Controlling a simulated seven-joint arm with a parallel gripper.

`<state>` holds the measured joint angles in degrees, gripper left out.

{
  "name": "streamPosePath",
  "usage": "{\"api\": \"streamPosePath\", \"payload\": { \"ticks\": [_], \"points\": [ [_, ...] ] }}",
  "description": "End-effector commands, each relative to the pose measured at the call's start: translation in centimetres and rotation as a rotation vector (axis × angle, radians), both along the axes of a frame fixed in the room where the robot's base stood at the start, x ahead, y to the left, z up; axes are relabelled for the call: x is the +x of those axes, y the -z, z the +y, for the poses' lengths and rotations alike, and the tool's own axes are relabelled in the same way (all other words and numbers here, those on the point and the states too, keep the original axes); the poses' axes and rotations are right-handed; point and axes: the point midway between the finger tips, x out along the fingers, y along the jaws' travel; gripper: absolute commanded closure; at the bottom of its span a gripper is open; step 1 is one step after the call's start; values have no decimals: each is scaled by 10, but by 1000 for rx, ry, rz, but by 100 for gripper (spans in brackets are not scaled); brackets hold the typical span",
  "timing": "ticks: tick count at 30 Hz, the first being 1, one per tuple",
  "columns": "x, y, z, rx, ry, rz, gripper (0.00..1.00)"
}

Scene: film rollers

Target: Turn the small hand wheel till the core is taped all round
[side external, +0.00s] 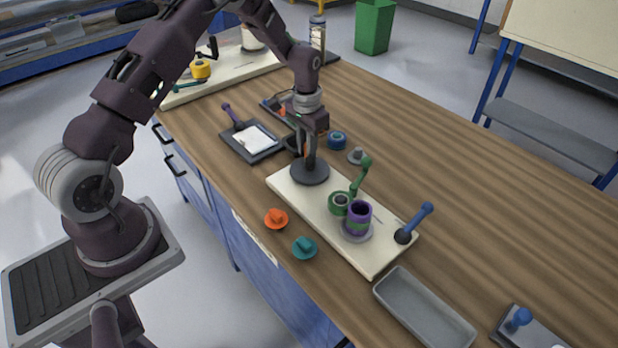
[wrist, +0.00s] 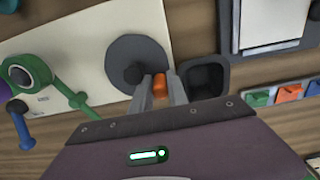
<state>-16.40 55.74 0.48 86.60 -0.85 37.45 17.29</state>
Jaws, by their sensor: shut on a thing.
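A dark grey hand wheel (side external: 311,174) lies flat at the left end of the cream board (side external: 373,262). It also shows in the wrist view (wrist: 120,55), with a dark hub. My gripper (side external: 308,155) is directly above the wheel, pointing down. Its fingers (wrist: 160,88) are closed on an orange piece (wrist: 161,83) beside the hub, apparently the wheel's handle. The fingers partly hide it. The purple core (side external: 362,207) stands upright on a grey disc, with green showing on its side; its far side is hidden. A green tape roll (side external: 339,198) is beside it.
A green arm (side external: 362,175) and a blue lever (side external: 424,213) rise from the board. A grey tray (side external: 384,285) lies right of it. Orange (side external: 276,219) and teal (side external: 304,248) pieces lie in front. A dark tray with paper (side external: 237,147) is at left.

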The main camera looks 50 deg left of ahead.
Motion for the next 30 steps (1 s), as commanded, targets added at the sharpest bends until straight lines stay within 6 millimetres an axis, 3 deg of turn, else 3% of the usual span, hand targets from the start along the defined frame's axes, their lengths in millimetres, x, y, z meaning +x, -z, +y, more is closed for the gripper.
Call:
{"api": "streamPosePath", "payload": {
  "ticks": [30],
  "points": [
    [-33,2,6,2,0,8,100]
  ]
}}
